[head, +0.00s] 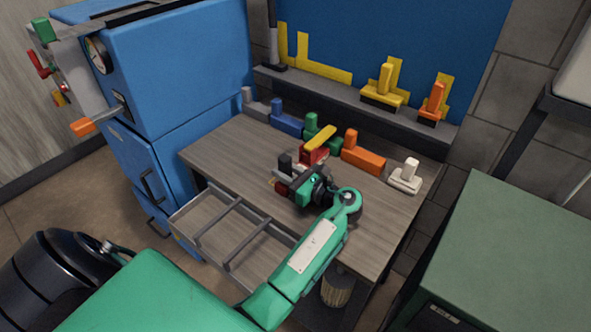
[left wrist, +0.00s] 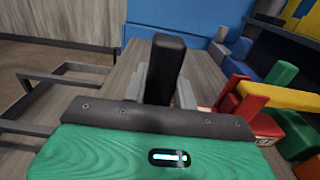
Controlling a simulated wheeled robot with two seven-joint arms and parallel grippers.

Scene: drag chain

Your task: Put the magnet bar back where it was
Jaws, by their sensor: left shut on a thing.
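My left gripper (head: 281,181) is over the front middle of the wooden table (head: 225,154), shut on a black upright bar (head: 285,162). In the left wrist view this black bar (left wrist: 166,62) stands up between the grey fingers (left wrist: 142,82). Its lower part is hidden by the gripper body. The frames do not clearly show whether it is the magnet bar. Just behind the gripper is a red block (head: 313,157) with a yellow bar (head: 320,138) slanting across its top; it also shows in the left wrist view (left wrist: 230,97). My right gripper is not in view.
Grey, blue (head: 287,123), green, orange (head: 363,155) and white (head: 405,178) L-shaped blocks line the table's back. Behind them, a ledge below a blue board (head: 400,40) holds yellow and orange pieces. An open divided drawer (head: 215,222) juts out in front.

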